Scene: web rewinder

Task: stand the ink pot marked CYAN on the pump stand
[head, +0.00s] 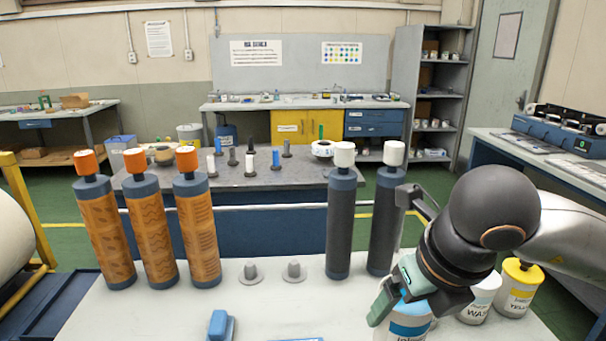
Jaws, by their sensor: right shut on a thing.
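My right gripper (415,303) reaches down from the right, shut on a white pot with a blue band (408,329) at the front edge of the picture. The fingers sit at either side of its top. Only part of its lettering shows, so I cannot read CYAN on it, but the band is cyan-blue. Its bottom is cut off, so I cannot tell whether it touches the bench. I cannot make out a pump stand for certain. My left gripper is not in view.
On the pale bench (270,300) stand orange patterned rollers (143,230), dark rollers (341,225), two grey pegs (294,271) and a blue block (220,325). A white pot marked WA (478,303) and a yellow-banded pot (517,290) stand right of the gripper.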

